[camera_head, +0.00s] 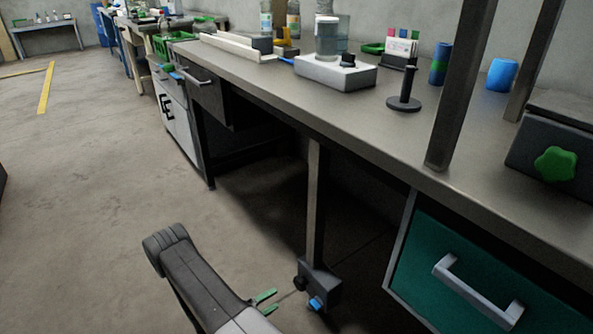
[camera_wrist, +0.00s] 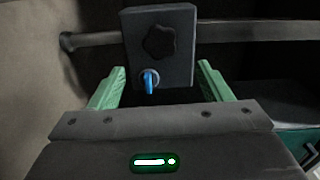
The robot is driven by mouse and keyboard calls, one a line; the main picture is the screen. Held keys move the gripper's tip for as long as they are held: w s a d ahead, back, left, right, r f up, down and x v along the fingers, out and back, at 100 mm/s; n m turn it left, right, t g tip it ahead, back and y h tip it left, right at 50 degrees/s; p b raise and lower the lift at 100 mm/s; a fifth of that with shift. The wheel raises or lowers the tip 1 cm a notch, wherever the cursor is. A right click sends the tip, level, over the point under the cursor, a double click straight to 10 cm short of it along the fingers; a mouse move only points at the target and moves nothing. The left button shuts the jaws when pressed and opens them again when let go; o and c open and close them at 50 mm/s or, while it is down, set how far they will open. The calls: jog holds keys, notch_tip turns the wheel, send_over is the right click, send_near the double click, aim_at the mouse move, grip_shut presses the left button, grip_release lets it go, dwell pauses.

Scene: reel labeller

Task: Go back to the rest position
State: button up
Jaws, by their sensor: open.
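My gripper (camera_head: 266,303) is low in front of the workbench, at the bottom of the head view. Its two green fingers are apart, and the wrist view also shows the gripper (camera_wrist: 156,80) with nothing held between the fingers. A dark box (camera_head: 322,284) with a black star-shaped knob and a blue key-like part sits on the bench's upright post, just right of the fingertips. In the wrist view the box (camera_wrist: 178,50) appears beyond the fingers, with the blue part (camera_wrist: 149,82) in the gap. I cannot tell whether the fingers touch the box.
The workbench (camera_head: 270,85) runs along the right, holding a white stirrer-like device (camera_head: 335,72), a black stand (camera_head: 404,95) and several bottles. A teal drawer (camera_head: 465,265) is at lower right. A green knob (camera_head: 555,163) is on a grey machine. The floor (camera_head: 90,180) at left is clear.

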aim_at(297, 285)
jog(key=b+x, duration=0.2)
jog(key=x, duration=0.8)
jog(key=shift+f+b, duration=0.1)
jog(key=shift+b, duration=0.2)
jog(key=shift+s+a+m, duration=0.1)
jog(key=shift+m, duration=0.7)
jog(key=m, duration=0.4)
jog(key=shift+m, duration=0.4)
jog(key=m, duration=0.4)
jog(key=shift+m, duration=1.6)
jog(key=shift+s, duration=0.1)
